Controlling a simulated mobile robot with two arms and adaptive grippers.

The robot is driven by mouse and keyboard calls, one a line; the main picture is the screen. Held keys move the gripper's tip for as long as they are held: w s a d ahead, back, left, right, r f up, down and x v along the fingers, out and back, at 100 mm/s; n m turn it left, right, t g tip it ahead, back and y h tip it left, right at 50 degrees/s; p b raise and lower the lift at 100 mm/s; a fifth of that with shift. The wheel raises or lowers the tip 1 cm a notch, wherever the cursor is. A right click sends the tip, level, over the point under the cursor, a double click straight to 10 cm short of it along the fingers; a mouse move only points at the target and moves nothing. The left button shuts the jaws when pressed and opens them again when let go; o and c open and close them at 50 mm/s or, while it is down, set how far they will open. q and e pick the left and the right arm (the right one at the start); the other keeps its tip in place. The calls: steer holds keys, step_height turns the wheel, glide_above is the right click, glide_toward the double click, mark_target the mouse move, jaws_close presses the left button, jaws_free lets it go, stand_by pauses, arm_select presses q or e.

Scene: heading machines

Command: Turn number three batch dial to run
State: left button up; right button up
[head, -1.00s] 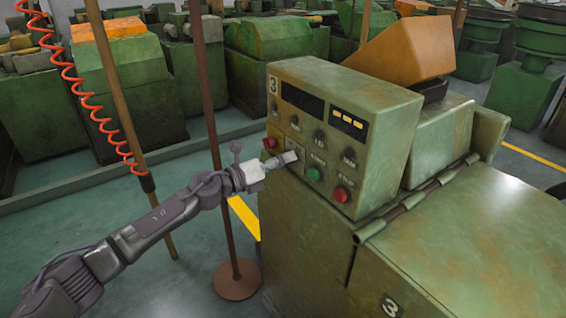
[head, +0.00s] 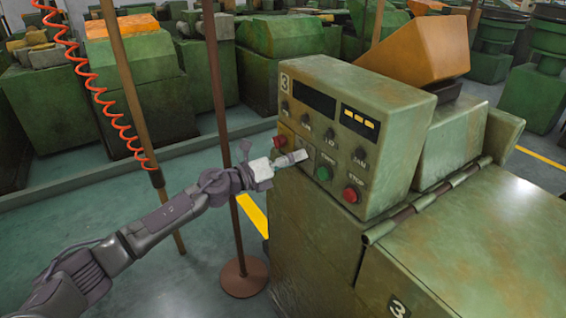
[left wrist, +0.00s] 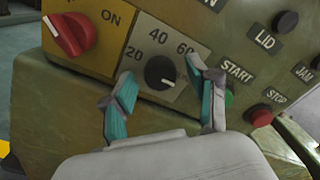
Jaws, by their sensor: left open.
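In the left wrist view, a round black dial (left wrist: 160,72) sits on a grey plate marked 20, 40 and 60. I see no "run" or "batch" label. A small light mark shows on the dial's lower right. My left gripper (head: 300,157) is at the front of the panel. In the left wrist view it (left wrist: 164,80) is open, with its teal-padded fingers on either side of the dial. I cannot tell whether they touch it. In the head view the gripper covers the dial. My right gripper is not in view.
A red switch (left wrist: 70,35) on a yellow ON plate is left of the dial. A green START button (head: 323,173) and red STOP button (head: 351,194) are to its right. A brown pole (head: 228,150) stands beside my left arm, and a red coiled hose (head: 90,80) hangs farther left.

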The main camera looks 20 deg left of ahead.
arm_select(q)
steer(key=v, duration=1.2)
steer(key=shift+w, duration=0.1)
